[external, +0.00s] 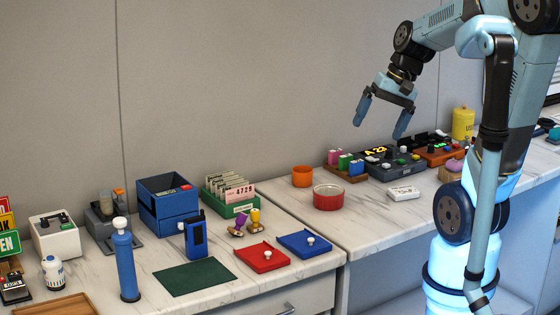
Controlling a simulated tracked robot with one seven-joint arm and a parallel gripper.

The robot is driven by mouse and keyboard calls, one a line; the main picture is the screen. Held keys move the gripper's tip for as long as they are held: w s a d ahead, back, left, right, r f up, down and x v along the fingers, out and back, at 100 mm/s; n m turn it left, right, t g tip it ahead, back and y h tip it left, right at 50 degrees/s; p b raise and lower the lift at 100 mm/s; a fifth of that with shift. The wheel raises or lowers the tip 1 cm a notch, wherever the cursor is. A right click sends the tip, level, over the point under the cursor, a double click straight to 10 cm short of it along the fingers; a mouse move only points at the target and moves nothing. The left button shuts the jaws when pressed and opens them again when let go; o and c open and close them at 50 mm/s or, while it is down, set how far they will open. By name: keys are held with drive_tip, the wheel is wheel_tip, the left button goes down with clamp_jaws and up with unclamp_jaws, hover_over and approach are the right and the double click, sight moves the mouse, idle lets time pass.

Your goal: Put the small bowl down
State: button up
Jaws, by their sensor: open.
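A small red bowl (328,197) with a pale rim stands upright on the right-hand counter, close to the seam between the two counters. A small orange cup (302,176) stands just behind it to the left. I cannot tell for certain which of the two the task calls the small bowl. My gripper (381,132) is open and empty, with its fingers apart and pointing down. It hangs in the air above the right-hand counter, to the upper right of the red bowl, and touches nothing that I can see.
A white box (403,193) lies right of the red bowl. Behind it stand a rack of coloured blocks (345,166) and a dark device with a lit display (385,160). A red tray (262,257) and a blue tray (304,243) lie on the left counter. Bare counter surrounds the bowl's front.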

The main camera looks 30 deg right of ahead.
drive_tip(key=s+d+r+n+t+h, duration=0.2)
drive_tip(key=s+r+n+t+h, duration=0.1)
drive_tip(key=s+r+n, duration=0.1)
wheel_tip(320, 180, up, 2)
drive_tip(key=shift+s+d+r+n+h, duration=0.1)
drive_tip(key=shift+s+d+n+h, duration=0.25)
drive_tip(key=shift+s, duration=0.4)
idle(0.6)
